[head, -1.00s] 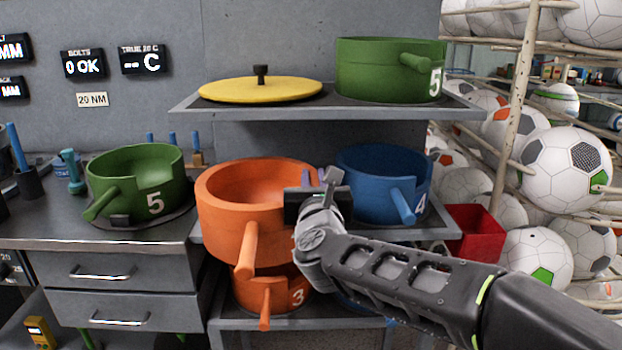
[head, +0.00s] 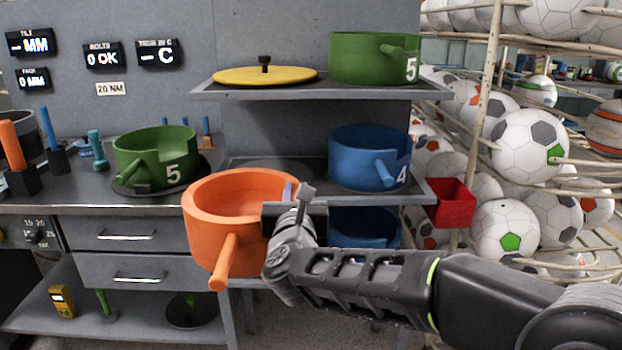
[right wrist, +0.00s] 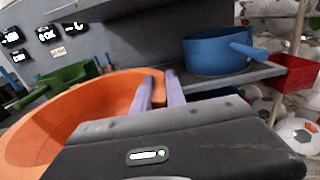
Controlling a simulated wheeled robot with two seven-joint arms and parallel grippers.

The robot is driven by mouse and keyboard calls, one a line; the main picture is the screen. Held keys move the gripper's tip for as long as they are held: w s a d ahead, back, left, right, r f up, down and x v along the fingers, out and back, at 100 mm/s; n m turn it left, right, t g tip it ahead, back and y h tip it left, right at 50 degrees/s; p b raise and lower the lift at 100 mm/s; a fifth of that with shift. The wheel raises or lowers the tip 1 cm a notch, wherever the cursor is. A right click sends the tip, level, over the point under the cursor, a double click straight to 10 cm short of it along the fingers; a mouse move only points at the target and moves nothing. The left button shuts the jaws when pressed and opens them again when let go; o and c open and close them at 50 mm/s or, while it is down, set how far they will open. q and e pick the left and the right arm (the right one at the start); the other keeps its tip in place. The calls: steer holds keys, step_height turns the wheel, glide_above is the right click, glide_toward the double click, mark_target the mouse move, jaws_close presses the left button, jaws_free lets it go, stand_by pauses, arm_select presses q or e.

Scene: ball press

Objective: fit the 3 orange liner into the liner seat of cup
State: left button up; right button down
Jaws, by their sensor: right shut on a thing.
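The orange liner (head: 235,230) is a large round open pot with a handle pointing toward me. It is held in the air in front of the shelf rack, and no number shows on it now. My right gripper (head: 290,192) is shut on its right wall. In the right wrist view the pale purple fingers (right wrist: 158,92) straddle the orange rim (right wrist: 85,108). A green pot marked 5 (head: 155,160), with a notched rim, stands on the bench; I cannot tell whether it is the cup. My left gripper is not in view.
A blue pot marked 4 (head: 365,158) stands on the middle shelf, with another blue pot (head: 362,228) below. The top shelf holds a yellow lid (head: 262,76) and a green pot (head: 372,58). A red bin (head: 450,203) and ball racks are at right.

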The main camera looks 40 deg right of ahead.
steer(key=shift+n+t+y, duration=0.5)
steer(key=shift+n+y, duration=0.2)
steer(key=shift+y, duration=0.1)
steer(key=w+a+f, duration=0.1)
steer(key=a+f, duration=0.1)
steer(key=w+a+f, duration=0.1)
steer(key=a+f, duration=0.2)
steer(key=w+a+f, duration=0.2)
steer(key=a, duration=0.1)
steer(key=shift+a+f, duration=0.15)
steer(key=shift+f, duration=0.15)
steer(key=w+a+f+n+t+y+p, duration=0.1)
steer(key=a+f+n+y+p, duration=0.1)
steer(key=a+p, duration=0.4)
steer(key=w+a+f+n+t+y+p, duration=0.1)
steer(key=w+a+f+n+y+p, duration=0.1)
steer(key=a+y+p, duration=0.5)
steer(key=shift+w+f+n+t+p, duration=0.3)
steer(key=shift+f+n+t+p, duration=0.25)
steer(key=shift+n, duration=0.45)
steer(key=shift+f, duration=0.1)
